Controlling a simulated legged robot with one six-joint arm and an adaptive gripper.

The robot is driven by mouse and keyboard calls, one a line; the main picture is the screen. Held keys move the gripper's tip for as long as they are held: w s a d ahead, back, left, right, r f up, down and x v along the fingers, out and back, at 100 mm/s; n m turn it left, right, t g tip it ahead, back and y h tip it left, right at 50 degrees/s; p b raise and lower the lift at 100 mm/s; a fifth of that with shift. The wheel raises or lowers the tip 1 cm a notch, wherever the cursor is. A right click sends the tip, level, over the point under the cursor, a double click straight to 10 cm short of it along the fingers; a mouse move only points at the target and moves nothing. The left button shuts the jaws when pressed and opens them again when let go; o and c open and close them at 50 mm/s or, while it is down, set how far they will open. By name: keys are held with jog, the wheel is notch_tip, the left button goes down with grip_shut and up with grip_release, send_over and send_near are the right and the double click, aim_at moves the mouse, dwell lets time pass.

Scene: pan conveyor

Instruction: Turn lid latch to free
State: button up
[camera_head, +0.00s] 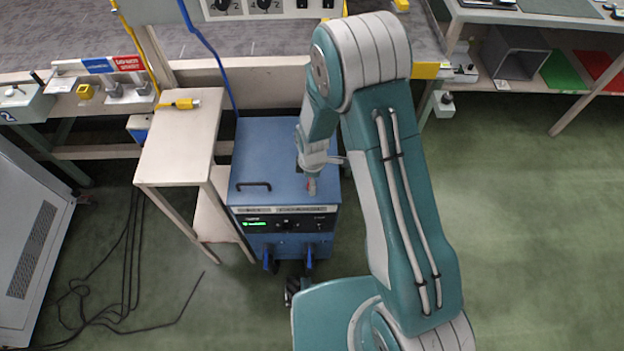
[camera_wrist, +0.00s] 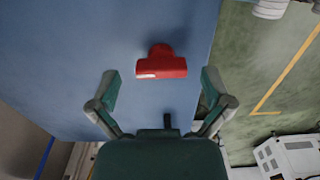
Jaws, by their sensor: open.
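The blue cabinet (camera_head: 265,150) stands on the floor, its flat lid facing up. A red latch knob (camera_wrist: 162,66) with a bar-shaped head stands on the blue lid in the wrist view; the bar lies across the picture. In the head view the latch (camera_head: 311,187) shows as a small red spot near the lid's front right, just below my gripper. My gripper (camera_wrist: 160,90) is open and empty. Its two fingers are spread to the left and right, with the latch ahead of and between them, apart from both. Fine detail of the fingers is hard to see in the head view.
A black handle (camera_head: 253,185) sits on the lid's front left. A narrow wooden table (camera_head: 180,150) with a yellow item stands left of the cabinet. A conveyor bench runs behind. Cables lie on the floor at left. Green floor is clear at right.

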jog(key=shift+a+f, duration=0.2)
jog(key=shift+f, duration=0.15)
jog(key=c, duration=1.1)
jog(key=shift+d, duration=0.1)
